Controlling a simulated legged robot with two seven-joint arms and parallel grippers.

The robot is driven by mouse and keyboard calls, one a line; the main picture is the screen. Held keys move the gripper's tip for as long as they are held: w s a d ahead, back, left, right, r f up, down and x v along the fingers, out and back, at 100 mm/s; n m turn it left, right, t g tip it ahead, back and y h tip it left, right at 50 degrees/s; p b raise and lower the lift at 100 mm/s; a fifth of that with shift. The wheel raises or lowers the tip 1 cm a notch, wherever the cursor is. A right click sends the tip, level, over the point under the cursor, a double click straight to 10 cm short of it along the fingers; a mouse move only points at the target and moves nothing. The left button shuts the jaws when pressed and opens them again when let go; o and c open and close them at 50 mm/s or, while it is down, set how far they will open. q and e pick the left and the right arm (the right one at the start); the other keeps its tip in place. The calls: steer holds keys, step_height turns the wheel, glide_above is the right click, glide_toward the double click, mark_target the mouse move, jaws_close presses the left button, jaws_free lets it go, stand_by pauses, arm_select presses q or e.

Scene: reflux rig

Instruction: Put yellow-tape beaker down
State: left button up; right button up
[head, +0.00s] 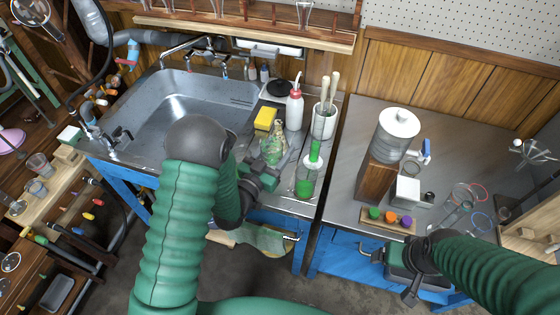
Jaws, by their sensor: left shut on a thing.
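My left gripper (273,170) is over the front edge of the steel counter right of the sink. It is shut on a small clear glass vessel with a green tint (270,150), taken to be the beaker. The gripper hides its lower part, and I cannot make out yellow tape on it. I cannot tell whether it touches the counter. My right gripper (411,284) is at the front edge of the right bench, apart from the objects there. Its finger opening cannot be made out.
Behind are a yellow sponge (265,118), a red-capped wash bottle (294,108) and a white brush holder (324,122). The sink (185,105) lies left. A rack of coloured stoppers (388,219) is on the right bench.

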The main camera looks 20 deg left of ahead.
arm_select(q)
steer(key=f, duration=0.4)
steer(key=f+b, duration=0.1)
steer(key=f, duration=0.1)
steer(key=shift+d+f, duration=0.25)
steer(key=shift+d, duration=0.1)
steer(key=shift+a, duration=0.15)
steer(key=o, duration=1.6)
steer(key=shift+c, duration=0.2)
